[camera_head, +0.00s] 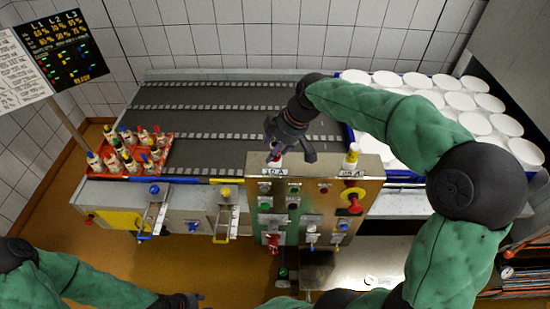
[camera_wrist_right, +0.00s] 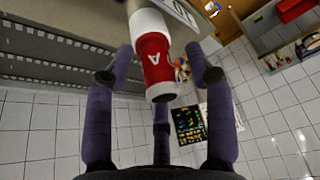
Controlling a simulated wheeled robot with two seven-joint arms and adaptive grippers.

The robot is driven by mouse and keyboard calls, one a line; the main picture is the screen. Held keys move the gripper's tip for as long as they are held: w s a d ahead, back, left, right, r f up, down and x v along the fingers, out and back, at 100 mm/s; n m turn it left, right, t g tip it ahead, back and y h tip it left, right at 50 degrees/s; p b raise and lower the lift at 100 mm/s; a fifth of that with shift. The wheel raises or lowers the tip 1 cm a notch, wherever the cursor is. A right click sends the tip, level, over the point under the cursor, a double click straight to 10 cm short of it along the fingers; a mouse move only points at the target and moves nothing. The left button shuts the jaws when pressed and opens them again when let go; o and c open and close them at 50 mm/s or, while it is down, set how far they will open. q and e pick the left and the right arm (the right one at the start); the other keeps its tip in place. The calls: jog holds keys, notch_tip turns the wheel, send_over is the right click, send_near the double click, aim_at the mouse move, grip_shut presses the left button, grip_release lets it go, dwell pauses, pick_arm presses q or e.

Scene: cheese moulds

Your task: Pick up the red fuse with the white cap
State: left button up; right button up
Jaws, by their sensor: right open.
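My right gripper (camera_wrist_right: 160,80) is open, with fingers on both sides of the fuse and visible gaps. My left gripper (camera_head: 188,300) is low at the bottom edge; its fingers are too small and dark to read.
A control panel (camera_head: 335,190) with knobs and a yellow and white fuse (camera_head: 351,158) lies below my right gripper. A red crate (camera_head: 120,174) holds several bottle-like fuses at left. A dark conveyor (camera_head: 205,120) and a tray of white discs (camera_head: 400,82) lie behind.

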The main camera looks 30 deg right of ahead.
grip_shut()
